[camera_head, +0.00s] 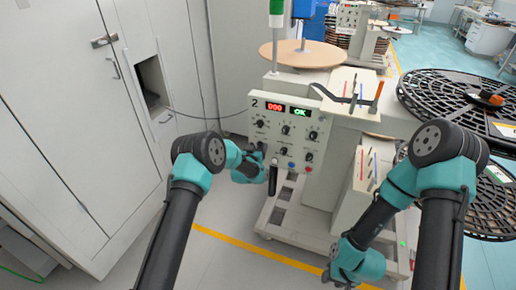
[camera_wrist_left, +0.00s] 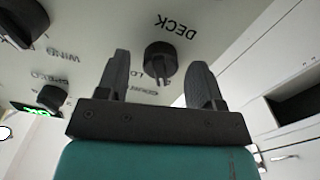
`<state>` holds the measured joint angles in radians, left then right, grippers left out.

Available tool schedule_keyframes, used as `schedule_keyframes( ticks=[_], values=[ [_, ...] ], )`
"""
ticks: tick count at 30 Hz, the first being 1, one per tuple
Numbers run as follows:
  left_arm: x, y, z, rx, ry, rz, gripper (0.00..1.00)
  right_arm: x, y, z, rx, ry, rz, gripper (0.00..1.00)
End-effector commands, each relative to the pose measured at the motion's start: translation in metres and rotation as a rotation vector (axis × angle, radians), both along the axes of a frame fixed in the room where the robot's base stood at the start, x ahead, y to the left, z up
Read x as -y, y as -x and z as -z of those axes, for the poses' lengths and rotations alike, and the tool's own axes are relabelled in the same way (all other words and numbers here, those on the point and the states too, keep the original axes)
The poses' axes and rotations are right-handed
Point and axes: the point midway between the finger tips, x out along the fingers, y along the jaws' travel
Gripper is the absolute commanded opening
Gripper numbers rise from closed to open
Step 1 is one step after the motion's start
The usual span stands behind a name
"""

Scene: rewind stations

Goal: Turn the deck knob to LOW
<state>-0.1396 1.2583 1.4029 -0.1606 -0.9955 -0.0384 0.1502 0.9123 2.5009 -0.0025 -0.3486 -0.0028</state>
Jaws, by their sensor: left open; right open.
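The deck knob (camera_wrist_left: 158,60) is a round black knob under the DECK label, which appears upside down in the left wrist view. My left gripper (camera_wrist_left: 160,68) is open, with one finger on each side of the knob. I cannot tell whether the fingers touch it. I cannot make out the knob's setting. In the head view my left gripper (camera_head: 266,160) is at the lower left of the cream control panel (camera_head: 256,104) and largely hides the knob. My right gripper (camera_head: 328,275) is low near the bottom edge, away from the panel, its fingers hard to see.
Other black knobs (camera_head: 286,129) sit close by on the panel, below a red and a green display. A wheeled base (camera_head: 290,222) stands below the panel. Large black reels (camera_head: 455,95) are at the right. White cabinets (camera_head: 70,110) stand at the left, with open floor between.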

Motion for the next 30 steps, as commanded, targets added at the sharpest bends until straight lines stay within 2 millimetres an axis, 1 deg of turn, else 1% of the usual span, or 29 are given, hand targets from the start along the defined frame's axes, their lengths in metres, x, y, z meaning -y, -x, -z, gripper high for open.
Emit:
schedule_keyframes(
  ticks=[8,21,24,30],
  values=[
    [0.0004,-0.0011,-0.0004,0.001,0.0,0.0,0.61,0.0,0.0,0.0,0.0,0.0,0.0,0.43],
    [0.0002,-0.001,-0.0006,0.001,0.0,0.0,0.2,0.0,0.0,0.0,0.0,0.0,0.0,0.43],
    [0.0002,-0.001,-0.0006,0.001,0.0,0.0,0.12,0.0,0.0,0.0,0.0,0.0,0.0,0.43],
    [0.0003,-0.001,-0.0006,0.004,-0.008,0.0,0.12,0.0,0.0,0.0,0.0,0.0,0.0,0.43]
  ],
)
